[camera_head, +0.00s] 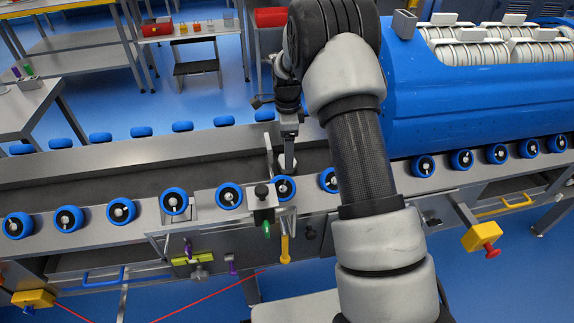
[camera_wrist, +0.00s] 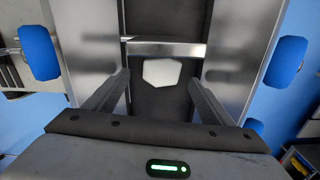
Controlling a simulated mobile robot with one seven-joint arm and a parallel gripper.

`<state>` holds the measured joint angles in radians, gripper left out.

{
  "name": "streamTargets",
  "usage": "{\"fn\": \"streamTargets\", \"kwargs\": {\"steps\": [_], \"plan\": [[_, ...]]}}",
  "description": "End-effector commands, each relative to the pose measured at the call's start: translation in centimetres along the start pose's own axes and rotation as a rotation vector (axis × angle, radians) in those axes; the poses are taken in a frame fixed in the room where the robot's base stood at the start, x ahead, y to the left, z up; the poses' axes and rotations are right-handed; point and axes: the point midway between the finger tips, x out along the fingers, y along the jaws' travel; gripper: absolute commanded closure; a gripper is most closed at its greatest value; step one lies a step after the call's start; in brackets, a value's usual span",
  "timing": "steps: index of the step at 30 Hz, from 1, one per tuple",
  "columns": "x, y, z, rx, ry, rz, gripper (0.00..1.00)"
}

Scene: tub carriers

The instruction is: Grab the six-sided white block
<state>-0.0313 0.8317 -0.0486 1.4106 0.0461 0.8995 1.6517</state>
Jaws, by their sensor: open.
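The six-sided white block (camera_wrist: 161,73) lies on the dark belt of the conveyor (camera_wrist: 168,17). In the wrist view it sits between and beyond the two fingers of my gripper (camera_wrist: 158,80), which are apart with nothing held. In the head view my gripper (camera_head: 289,165) points down over the belt, left of my arm. A small pale part of the block (camera_head: 287,163) shows by the fingertips there, mostly hidden. Whether the fingers touch the block cannot be told.
A metal bar (camera_wrist: 165,48) crosses the belt just beyond the block. Blue rollers (camera_head: 229,196) line both conveyor sides. A post with a black knob (camera_head: 262,192) stands at the near edge. A large blue machine (camera_head: 470,105) is at the right.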

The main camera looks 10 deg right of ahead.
Motion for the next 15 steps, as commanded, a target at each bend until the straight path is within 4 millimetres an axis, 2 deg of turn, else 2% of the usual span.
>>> {"fn": "streamTargets", "kwargs": {"steps": [1, 6, 14, 15], "plan": [[1.2, 0.0, 0.0, 0.000, 0.000, 0.003, 0.24], [3.6, -0.2, 0.0, 0.000, 0.000, 0.003, 0.24], [3.9, -0.2, 0.0, 0.000, 0.000, 0.001, 0.24], [3.9, -0.2, 0.0, 0.000, 0.000, 0.001, 0.29]]}}
